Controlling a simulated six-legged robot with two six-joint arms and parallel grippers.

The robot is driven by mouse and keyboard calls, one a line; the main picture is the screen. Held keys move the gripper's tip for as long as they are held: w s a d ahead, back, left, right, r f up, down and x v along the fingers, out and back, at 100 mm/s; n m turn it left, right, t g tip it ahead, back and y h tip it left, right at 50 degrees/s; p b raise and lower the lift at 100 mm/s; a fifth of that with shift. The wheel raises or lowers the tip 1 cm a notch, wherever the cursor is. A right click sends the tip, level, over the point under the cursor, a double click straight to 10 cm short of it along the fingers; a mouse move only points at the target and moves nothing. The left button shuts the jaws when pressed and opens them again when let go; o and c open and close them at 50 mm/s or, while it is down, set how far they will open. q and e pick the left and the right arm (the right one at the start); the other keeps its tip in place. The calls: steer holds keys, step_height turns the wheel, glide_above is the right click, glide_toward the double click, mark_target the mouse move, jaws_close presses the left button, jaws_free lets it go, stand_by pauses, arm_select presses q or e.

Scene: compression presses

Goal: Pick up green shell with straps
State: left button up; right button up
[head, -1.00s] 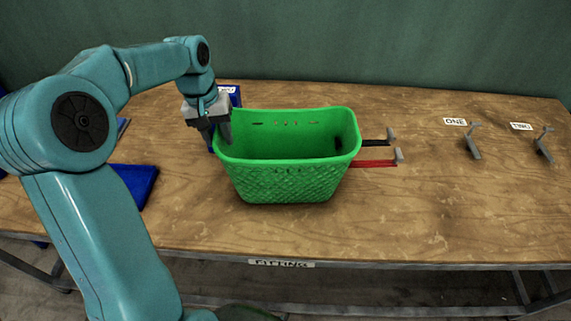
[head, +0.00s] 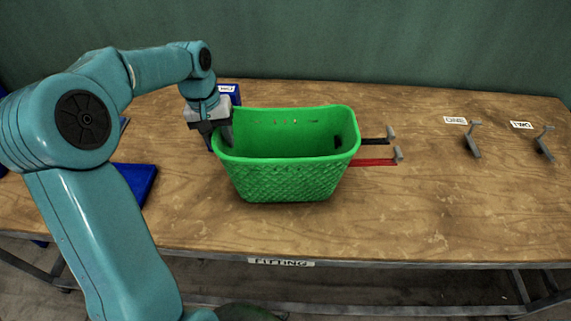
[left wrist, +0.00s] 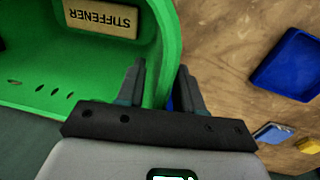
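The green shell (head: 285,180) is a basket-like tub with a woven lower wall, standing upright on the table. A black strap (head: 374,141) and a red strap (head: 373,162) stick out from its right side, each reaching a grey hook. My left gripper (head: 217,137) is at the shell's left rim, pointing down. In the left wrist view the gripper (left wrist: 160,80) is open, with one finger inside the shell (left wrist: 165,45) and one outside, the wall between them. I cannot tell whether the fingers touch the wall. My right gripper is not in view.
A tan block marked STIFFENER (left wrist: 103,18) lies inside the shell. A blue tray (head: 135,184) is at the left, and a blue item stands behind my left gripper. Two grey hooks (head: 472,146) (head: 544,147) with labels stand at the right. The table's front right is clear.

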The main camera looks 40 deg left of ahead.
arm_select(q)
steer(key=shift+c, duration=0.3)
jaws_close()
steer(key=shift+w, duration=0.1)
stand_by(1.0)
